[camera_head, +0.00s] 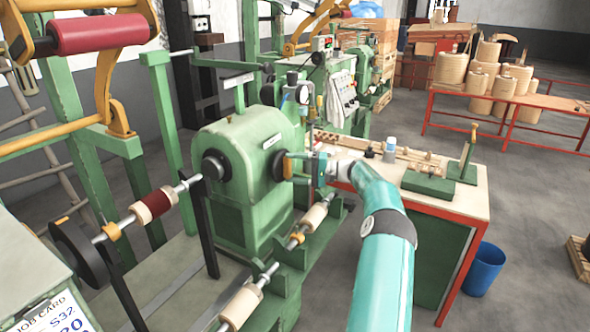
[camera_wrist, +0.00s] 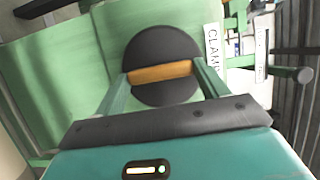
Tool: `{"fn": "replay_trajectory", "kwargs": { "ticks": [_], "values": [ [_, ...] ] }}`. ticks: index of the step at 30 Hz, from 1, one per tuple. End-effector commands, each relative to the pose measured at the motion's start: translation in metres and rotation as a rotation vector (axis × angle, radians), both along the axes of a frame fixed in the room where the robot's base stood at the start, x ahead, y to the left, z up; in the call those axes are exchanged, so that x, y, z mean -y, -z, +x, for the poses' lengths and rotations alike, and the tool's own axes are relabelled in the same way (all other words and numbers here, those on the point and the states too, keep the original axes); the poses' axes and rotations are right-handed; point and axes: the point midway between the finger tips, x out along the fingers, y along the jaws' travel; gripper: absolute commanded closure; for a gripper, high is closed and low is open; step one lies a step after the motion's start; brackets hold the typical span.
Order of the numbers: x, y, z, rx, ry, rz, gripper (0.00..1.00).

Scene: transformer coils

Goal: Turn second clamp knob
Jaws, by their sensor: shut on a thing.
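The clamp knob is a round black disc (camera_wrist: 160,44) with an orange-brown bar handle (camera_wrist: 161,73) across its middle, seen in the wrist view. The bar lies slightly tilted. In the head view the black disc (camera_head: 278,166) is on the right side of the green machine housing (camera_head: 240,140). My gripper (camera_wrist: 160,75) has one green finger at each end of the bar and is shut on it. In the head view my gripper (camera_head: 295,165) is at the disc, partly hidden by my own wrist. A white label (camera_wrist: 212,50) with partly visible "CLAM" lettering is beside the disc.
Another black disc (camera_head: 215,165) is on the housing's left face. A workbench (camera_head: 463,200) with a green fixture (camera_head: 428,185) stands to the right. A blue bin (camera_head: 484,270) is on the floor.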

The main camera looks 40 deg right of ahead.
Motion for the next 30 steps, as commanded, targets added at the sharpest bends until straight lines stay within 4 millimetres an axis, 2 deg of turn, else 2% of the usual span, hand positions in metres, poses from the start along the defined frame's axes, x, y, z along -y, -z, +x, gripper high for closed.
{"fn": "replay_trajectory", "kwargs": {
  "ticks": [5, 6, 9, 20, 25, 30],
  "values": [
    [-0.001, 0.001, 0.0, 0.0, -0.001, -0.003, 0.5],
    [-0.001, 0.001, 0.0, 0.0, -0.001, -0.003, 0.21],
    [-0.001, 0.001, 0.0, 0.0, -0.001, -0.001, 0.05],
    [0.004, 0.0, -0.004, 0.0, 0.0, 0.0, 0.05],
    [0.02, 0.0, -0.022, 0.001, 0.003, -0.001, 0.05],
    [0.046, 0.0, -0.05, 0.001, 0.003, -0.001, 0.05]
  ]
}}
